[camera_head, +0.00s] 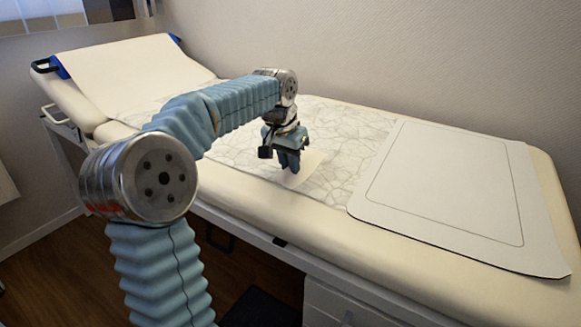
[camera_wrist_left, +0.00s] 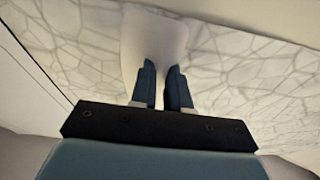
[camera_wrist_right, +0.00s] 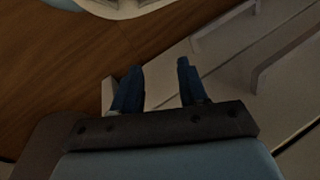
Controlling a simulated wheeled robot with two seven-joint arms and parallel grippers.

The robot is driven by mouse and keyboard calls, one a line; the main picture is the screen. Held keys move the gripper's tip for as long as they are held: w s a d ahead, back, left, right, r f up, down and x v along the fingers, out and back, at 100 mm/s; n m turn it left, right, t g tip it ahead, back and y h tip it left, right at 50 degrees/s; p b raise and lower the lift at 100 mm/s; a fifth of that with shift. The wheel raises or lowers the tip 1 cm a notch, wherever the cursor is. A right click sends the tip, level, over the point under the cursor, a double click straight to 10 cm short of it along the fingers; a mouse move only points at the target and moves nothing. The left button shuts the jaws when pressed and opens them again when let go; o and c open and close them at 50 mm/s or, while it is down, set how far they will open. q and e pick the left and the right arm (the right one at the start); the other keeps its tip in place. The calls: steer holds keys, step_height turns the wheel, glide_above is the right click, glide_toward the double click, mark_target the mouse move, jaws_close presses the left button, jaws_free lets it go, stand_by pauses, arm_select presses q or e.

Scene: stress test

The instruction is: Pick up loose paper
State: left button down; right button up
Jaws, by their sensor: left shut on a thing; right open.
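A white sheet of loose paper (camera_head: 309,165) is at the front part of the exam bed, over a grey crackle-patterned cover. My left gripper (camera_head: 289,168) points down at it and is shut on it. In the left wrist view the paper (camera_wrist_left: 150,38) runs up from between the fingers of the left gripper (camera_wrist_left: 161,70). I cannot tell whether the paper is lifted clear of the cover. My right gripper (camera_wrist_right: 160,75) shows only in the right wrist view. It is open and empty, above the floor.
The cream exam bed (camera_head: 250,203) has a raised headrest at the left. A large white mat (camera_head: 445,190) with a line border lies at its right end. The patterned cover (camera_head: 345,130) lies between them. A wall stands behind the bed. The wooden floor (camera_head: 55,265) is in front.

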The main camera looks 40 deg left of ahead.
arm_select(q)
steer(key=shift+r, duration=0.55)
step_height(320, 180, up, 3)
steer(key=shift+d+f+p, duration=0.1)
steer(key=shift+d+p, duration=0.05)
steer(key=shift+p, duration=0.3)
steer(key=s+d+r+p, duration=0.3)
steer(key=s+d+r, duration=0.1)
steer(key=r, duration=0.3)
steer(key=s+d+r+p, duration=0.3)
steer(key=d+r, duration=0.3)
steer(key=r, duration=0.2)
steer(key=shift+s+d, duration=0.3)
steer(key=shift+s, duration=0.55)
